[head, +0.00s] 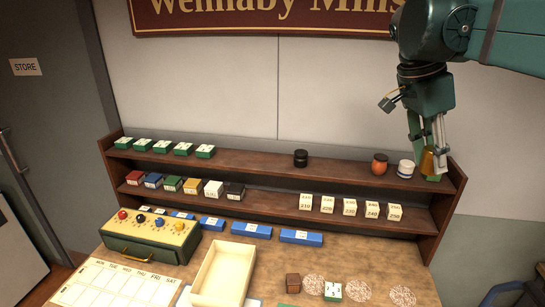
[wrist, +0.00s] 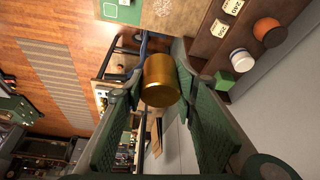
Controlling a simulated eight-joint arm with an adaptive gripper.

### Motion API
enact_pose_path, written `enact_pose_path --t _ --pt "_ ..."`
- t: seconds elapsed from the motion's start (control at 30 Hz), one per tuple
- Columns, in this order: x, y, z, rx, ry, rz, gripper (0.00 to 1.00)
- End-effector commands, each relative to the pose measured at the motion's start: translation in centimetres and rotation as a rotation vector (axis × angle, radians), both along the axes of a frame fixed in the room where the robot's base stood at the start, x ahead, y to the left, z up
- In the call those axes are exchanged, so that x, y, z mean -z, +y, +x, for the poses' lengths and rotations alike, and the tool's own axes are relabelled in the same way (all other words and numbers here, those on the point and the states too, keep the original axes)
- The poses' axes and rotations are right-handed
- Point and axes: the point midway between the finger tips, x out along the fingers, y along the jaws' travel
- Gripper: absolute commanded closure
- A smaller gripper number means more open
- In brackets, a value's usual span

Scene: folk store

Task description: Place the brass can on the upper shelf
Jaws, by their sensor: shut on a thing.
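My gripper (head: 427,152) is shut on the brass can (head: 427,163), near the right end of the upper shelf (head: 340,173). In the wrist view the can (wrist: 160,82) sits between the two green finger pads. In the head view the can overlaps a small green block (head: 434,178) and partly hides it. The wrist view shows the can apart from that block (wrist: 225,80). I cannot tell the can's exact height over the shelf.
A white jar (head: 405,168), an orange jar (head: 379,164) and a black jar (head: 300,158) stand on the upper shelf. Green boxes (head: 162,146) line its left end. The shelf is clear between these boxes and the black jar. The lower shelf holds coloured boxes and numbered blocks (head: 350,207).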

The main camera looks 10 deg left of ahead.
Motion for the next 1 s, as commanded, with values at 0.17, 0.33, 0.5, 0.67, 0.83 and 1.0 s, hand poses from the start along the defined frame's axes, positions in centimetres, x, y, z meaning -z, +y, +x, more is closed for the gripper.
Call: enact_pose_path --t 0.17,0.33,0.5,0.67,0.83,1.0 --pt "-0.6 1.6 2.2 -0.028 0.0 0.0 0.85" --pt "-1.0 3.6 5.1 -0.064 0.0 0.0 0.85" --pt "-1.3 6.2 8.3 -0.104 0.0 0.0 0.85" --pt "-1.5 8.8 11.2 -0.144 0.0 0.0 0.85" --pt "-1.4 11.7 14.1 -0.185 0.001 0.0 0.85" --pt "-1.2 14.7 16.8 -0.226 0.001 0.0 0.85"
